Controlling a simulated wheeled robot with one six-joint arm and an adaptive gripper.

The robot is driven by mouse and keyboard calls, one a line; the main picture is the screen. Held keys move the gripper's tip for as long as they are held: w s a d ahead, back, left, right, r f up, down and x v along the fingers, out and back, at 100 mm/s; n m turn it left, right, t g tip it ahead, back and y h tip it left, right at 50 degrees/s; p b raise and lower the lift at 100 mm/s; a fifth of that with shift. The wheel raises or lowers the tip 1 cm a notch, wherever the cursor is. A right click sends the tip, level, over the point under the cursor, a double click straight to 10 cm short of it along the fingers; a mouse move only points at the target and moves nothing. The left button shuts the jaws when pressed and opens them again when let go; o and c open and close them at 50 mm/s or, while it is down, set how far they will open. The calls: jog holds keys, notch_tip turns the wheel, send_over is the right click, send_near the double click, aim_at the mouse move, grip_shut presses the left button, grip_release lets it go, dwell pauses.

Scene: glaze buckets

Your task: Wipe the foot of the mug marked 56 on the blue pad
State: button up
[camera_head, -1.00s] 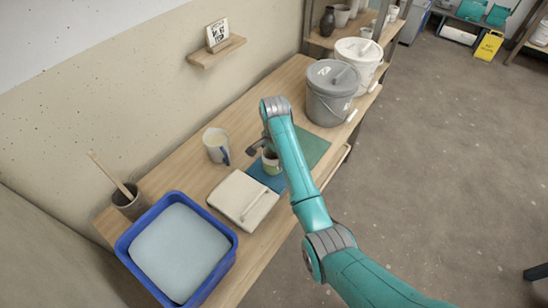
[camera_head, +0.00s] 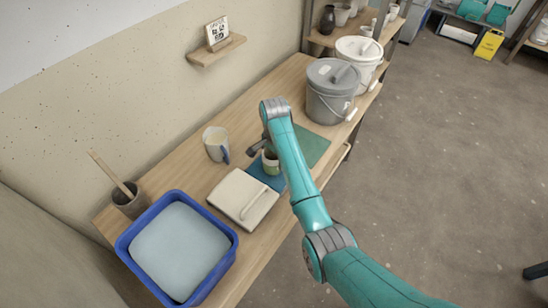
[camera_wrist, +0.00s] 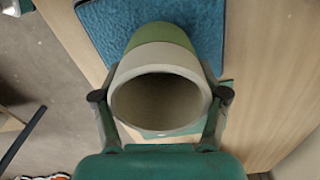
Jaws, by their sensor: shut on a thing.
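A mug (camera_head: 271,161) with a pale upper part and a green lower part is at the blue pad (camera_head: 258,176). In the wrist view my gripper (camera_wrist: 160,98) is shut on the mug (camera_wrist: 163,51), one finger on each side of its pale upper wall. The mug's open mouth faces the wrist camera, and its green end is toward the blue pad (camera_wrist: 105,27). The mug's foot is hidden, so I cannot tell whether it touches the pad. No number shows on the mug. In the head view my arm hides part of the pad.
A pitcher (camera_head: 216,145) stands to the left of the pad. A cream slab (camera_head: 236,196) and a blue tub (camera_head: 126,243) are toward the front. A green mat (camera_head: 314,147) lies beyond the pad, then a grey bucket (camera_head: 328,97) and a white bucket (camera_head: 366,58).

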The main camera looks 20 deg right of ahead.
aim_at(266, 154)
jog(key=shift+w+a, duration=0.1)
jog(key=shift+w+a, duration=0.5)
jog(key=shift+w, duration=0.15)
jog(key=shift+w+a, duration=0.45)
jog(key=shift+w, duration=0.2)
jog(key=shift+s+d+f, duration=0.1)
jog(key=shift+s+d, duration=0.6)
jog(key=shift+s, duration=0.25)
jog(key=shift+s+d+r, duration=0.1)
jog(key=shift+s+d, duration=0.6)
jog(key=shift+s, duration=0.3)
jog(key=shift+s+d+f, duration=0.1)
jog(key=shift+s+d, duration=0.6)
jog(key=shift+s, duration=0.25)
jog(key=shift+w+a, duration=0.7)
jog(key=shift+w, duration=0.25)
jog(key=shift+w+a, duration=0.7)
jog(key=shift+w, duration=0.3)
jog(key=shift+w+a, duration=0.7)
jog(key=shift+w, duration=0.25)
jog(key=shift+s+d, duration=0.7)
jog(key=shift+s, duration=0.25)
jog(key=shift+s+d, duration=0.7)
jog(key=shift+s, duration=0.25)
jog(key=shift+s+d, duration=0.7)
jog(key=shift+s, duration=0.25)
